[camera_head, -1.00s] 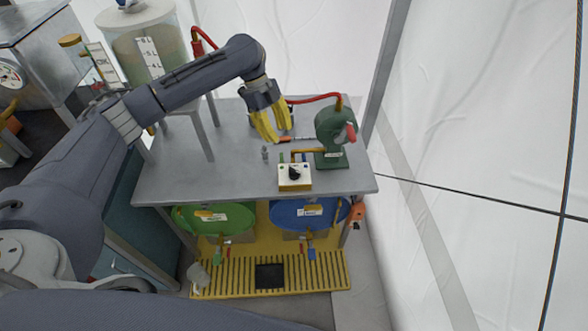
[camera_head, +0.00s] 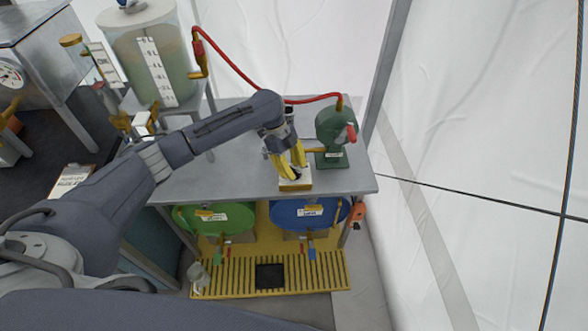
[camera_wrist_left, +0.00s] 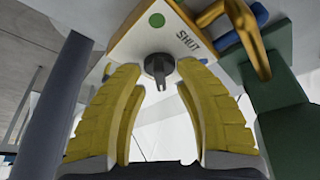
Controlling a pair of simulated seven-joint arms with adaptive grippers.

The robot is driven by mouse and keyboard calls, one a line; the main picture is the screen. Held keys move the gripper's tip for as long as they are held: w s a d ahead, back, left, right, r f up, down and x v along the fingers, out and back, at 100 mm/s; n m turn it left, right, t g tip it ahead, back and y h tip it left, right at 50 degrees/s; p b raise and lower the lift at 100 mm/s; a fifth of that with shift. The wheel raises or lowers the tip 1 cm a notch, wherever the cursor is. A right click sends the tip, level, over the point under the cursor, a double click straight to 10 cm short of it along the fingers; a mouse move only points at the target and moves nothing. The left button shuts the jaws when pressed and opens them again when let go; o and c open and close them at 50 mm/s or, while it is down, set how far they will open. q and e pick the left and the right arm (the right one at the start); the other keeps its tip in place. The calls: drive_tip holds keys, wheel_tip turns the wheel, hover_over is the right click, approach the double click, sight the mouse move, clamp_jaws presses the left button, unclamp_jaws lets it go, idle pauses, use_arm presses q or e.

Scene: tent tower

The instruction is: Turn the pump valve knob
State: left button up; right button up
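The pump valve is a small white box (camera_head: 296,186) near the front edge of the grey table. Its dark knob (camera_wrist_left: 160,68) shows in the left wrist view, on a face with a green dot and the word SHUT. My left gripper (camera_head: 296,170) is at the box, its yellow fingers pointing down at it. In the left wrist view the fingers (camera_wrist_left: 160,85) are apart, with the knob between their tips and a gap visible on both sides. The green pump (camera_head: 331,135) stands just right and behind. My right gripper is not in view.
A red hose (camera_head: 240,70) runs from the clear tank (camera_head: 150,60) to the pump. Green (camera_head: 215,216) and blue (camera_head: 308,213) drums lie under the table (camera_head: 230,170). A brass pipe (camera_wrist_left: 245,35) and blue part sit close beside the valve box.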

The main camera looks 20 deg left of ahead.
use_arm(q)
drive_tip(key=shift+o, duration=0.4)
drive_tip(key=shift+f, duration=0.2)
clamp_jaws()
drive_tip(key=n+t, duration=0.1)
drive_tip(key=n, duration=0.2)
drive_tip(key=n+t, duration=0.1)
drive_tip(key=n, duration=0.1)
drive_tip(key=shift+s+n, duration=0.2)
drive_tip(key=shift+n, duration=0.2)
drive_tip(key=n+t, duration=0.1)
drive_tip(key=n, duration=0.1)
drive_tip(key=n+t, duration=0.1)
drive_tip(key=n, duration=0.2)
drive_tip(key=shift+d+n+y, duration=0.15)
drive_tip(key=shift+n+y, duration=0.15)
drive_tip(key=shift+y, duration=0.1)
drive_tip(key=shift+n, duration=0.3)
drive_tip(key=shift+c, duration=0.4)
unclamp_jaws()
